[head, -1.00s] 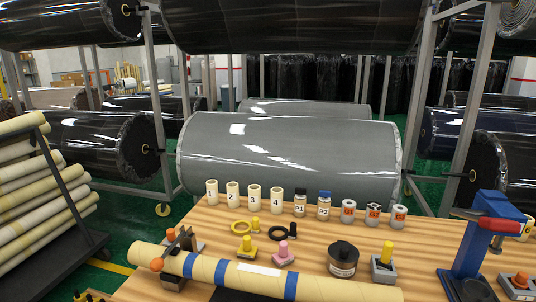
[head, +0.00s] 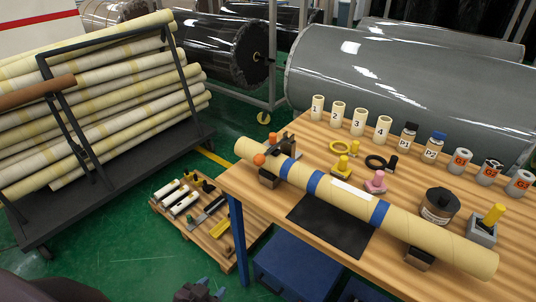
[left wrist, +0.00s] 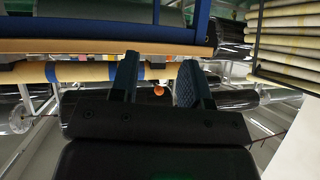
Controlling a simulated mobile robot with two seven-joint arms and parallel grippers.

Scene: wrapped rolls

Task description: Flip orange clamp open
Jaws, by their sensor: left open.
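The orange clamp shows as a round orange knob (head: 259,160) on a dark holder at the left end of the long pale tube (head: 410,231). The tube has blue bands and lies on the wooden table. A second orange part sits just behind the tube there. My left gripper (head: 200,291) is at the bottom edge of the head view, short of the table and well apart from the clamp. In the left wrist view my left gripper (left wrist: 158,72) is open and empty. A small orange knob (left wrist: 158,91) shows in the gap, beyond the fingers. My right gripper is not in view.
A low pallet with tools (head: 204,222) stands on the green floor left of the table. A rack of pale rolls (head: 125,105) is further left. Numbered cups, jars and small knobs stand along the table's back. A black mat (head: 330,226) lies in front of the tube.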

